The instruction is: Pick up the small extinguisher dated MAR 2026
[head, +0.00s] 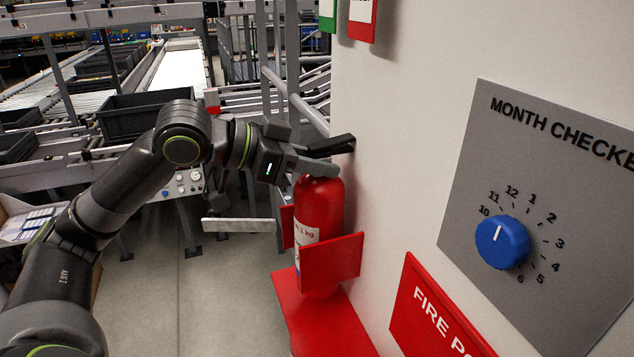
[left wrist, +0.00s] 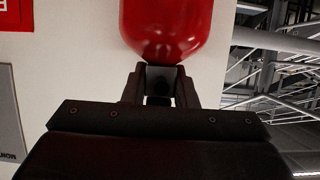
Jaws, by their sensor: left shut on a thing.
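A red fire extinguisher (head: 318,205) with a white label, on which "1 kg" can be read, stands upright in a red holder (head: 338,262) against the wall. No date can be read on it. My left gripper (head: 322,162) reaches it from the left and is shut at its top, around the neck or valve area, which the fingers partly hide. In the left wrist view the red rounded body (left wrist: 167,25) shows just beyond the fingers (left wrist: 160,85). My right gripper is not in view.
A grey "MONTH CHECKER" panel (head: 560,215) with a blue knob (head: 502,242), pointer near 11, is on the right wall. A red "FIRE PO…" sign (head: 435,310) is below. Grey railings (head: 297,105) and conveyors with a dark bin (head: 130,115) lie behind. Grey floor is open lower left.

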